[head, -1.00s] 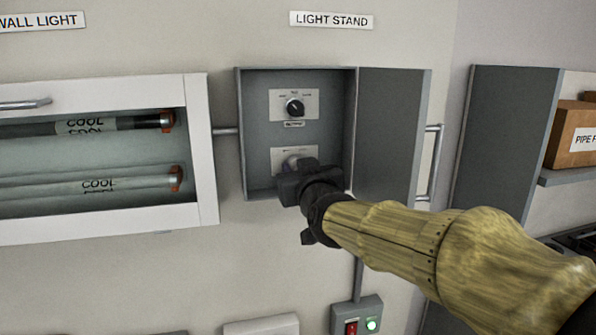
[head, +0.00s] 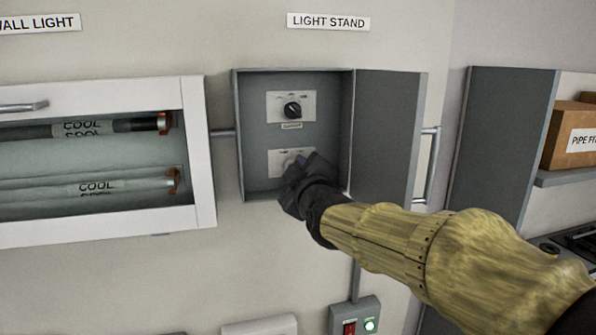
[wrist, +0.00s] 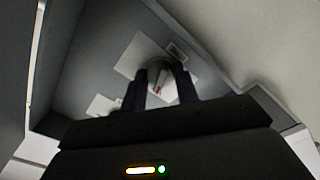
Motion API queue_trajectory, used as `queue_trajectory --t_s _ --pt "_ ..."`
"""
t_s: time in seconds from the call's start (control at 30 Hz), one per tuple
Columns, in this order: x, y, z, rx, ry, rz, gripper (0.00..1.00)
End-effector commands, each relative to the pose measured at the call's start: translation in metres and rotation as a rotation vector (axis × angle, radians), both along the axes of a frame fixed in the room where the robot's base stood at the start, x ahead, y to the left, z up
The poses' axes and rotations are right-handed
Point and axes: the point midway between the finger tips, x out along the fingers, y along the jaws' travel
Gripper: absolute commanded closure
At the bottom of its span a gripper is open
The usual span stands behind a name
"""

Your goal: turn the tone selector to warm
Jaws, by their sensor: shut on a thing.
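An open grey box (head: 241,140) hangs on the wall under a LIGHT STAND sign (head: 328,22). Inside are an upper black knob (head: 292,109) on a white plate and a lower white plate (head: 276,172); their print is too small to read. My gripper (head: 297,172) reaches to the lower plate and hides most of its knob. In the wrist view, my gripper's two dark fingers (wrist: 158,88) are shut on a round pale knob (wrist: 160,74) with a red mark, one finger on each side. I cannot tell its setting.
The box's door (head: 386,135) stands open on the right, close to my arm. A white-framed case (head: 208,150) with tubes marked COOL is at left. A switch box (head: 355,318) with red and green buttons is below. A shelf with a cardboard box (head: 572,140) is at right.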

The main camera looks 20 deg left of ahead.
Motion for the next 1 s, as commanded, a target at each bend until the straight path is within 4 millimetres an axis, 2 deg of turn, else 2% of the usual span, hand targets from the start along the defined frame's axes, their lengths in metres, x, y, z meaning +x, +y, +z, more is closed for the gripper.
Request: queue_trajectory --t_s 0.3,0.77,0.8,0.87,1.0 --pt "-0.0001 0.0002 0.001 -0.105 -0.066 0.0 0.93" --pt "-0.0001 -0.0001 0.001 -0.117 -0.075 0.0 0.93" --pt "-0.0001 -0.0001 0.001 -0.117 -0.075 0.0 0.62" --pt "0.0 -0.0001 0.0009 -0.116 -0.074 0.0 0.5" --pt "0.0001 -0.0002 0.0007 -0.117 -0.073 0.0 0.48"
